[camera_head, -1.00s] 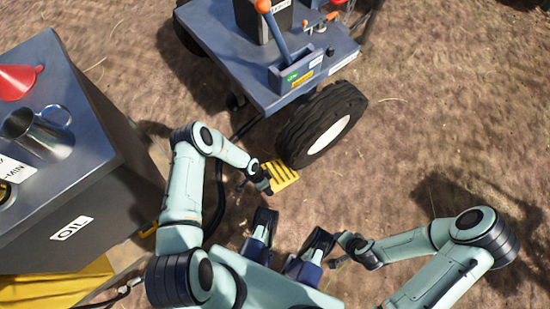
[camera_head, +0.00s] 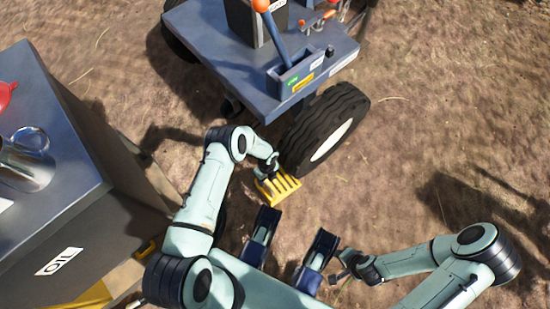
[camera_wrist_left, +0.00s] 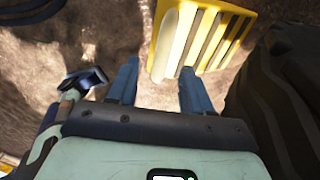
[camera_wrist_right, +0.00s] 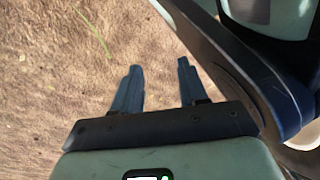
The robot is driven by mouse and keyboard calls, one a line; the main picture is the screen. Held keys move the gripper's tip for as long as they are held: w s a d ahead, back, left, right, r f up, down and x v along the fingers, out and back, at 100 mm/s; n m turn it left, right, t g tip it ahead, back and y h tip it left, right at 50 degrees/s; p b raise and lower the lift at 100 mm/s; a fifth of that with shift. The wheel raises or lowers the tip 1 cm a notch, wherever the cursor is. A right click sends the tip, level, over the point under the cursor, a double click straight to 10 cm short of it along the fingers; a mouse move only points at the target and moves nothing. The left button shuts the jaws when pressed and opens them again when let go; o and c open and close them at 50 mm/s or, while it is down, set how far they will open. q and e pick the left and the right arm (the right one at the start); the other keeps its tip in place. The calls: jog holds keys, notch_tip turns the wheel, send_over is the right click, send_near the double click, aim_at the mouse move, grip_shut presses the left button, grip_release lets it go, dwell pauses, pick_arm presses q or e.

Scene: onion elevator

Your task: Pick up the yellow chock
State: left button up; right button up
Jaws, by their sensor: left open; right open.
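The yellow chock (camera_head: 284,189) lies on the dirt beside the machine's big black tyre (camera_head: 322,128). It has dark slots across its top. In the left wrist view the chock (camera_wrist_left: 200,42) shows just beyond the fingertips, more to the right one's side. My left gripper (camera_head: 262,177) is at the chock's near left edge. Its two fingers (camera_wrist_left: 158,75) are apart with nothing between them; I cannot tell whether they touch the chock. My right gripper (camera_head: 340,277) hangs low at the right over bare ground. Its fingers (camera_wrist_right: 158,75) are apart and empty.
The tyre (camera_wrist_left: 285,90) stands close to the right of my left gripper. The machine's grey deck (camera_head: 262,75) with an orange-knobbed lever (camera_head: 275,28) is above. A dark cabinet labelled OIL (camera_head: 85,220) stands at the left, with a metal jug (camera_head: 28,165) on top. Ground at right is clear.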

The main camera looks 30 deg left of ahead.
aim_at(267, 184)
pick_arm(q)
jog(key=f, duration=0.1)
jog(key=f+b, duration=0.1)
jog(key=f, duration=0.3)
jog(key=shift+s+d+b, duration=0.3)
jog(key=shift+s+d, duration=0.05)
jog(key=shift+s, duration=0.05)
jog(key=shift+f, duration=0.45)
grip_shut()
pick_arm(e)
jog(key=shift+g, duration=0.7)
jog(key=s+f, duration=0.1)
jog(key=s, duration=0.1)
jog(key=s+f, duration=0.1)
jog(key=shift+s+d+f, duration=0.2)
jog(key=shift+s, duration=0.2)
pick_arm(q)
jog(key=shift+w+r, duration=0.1)
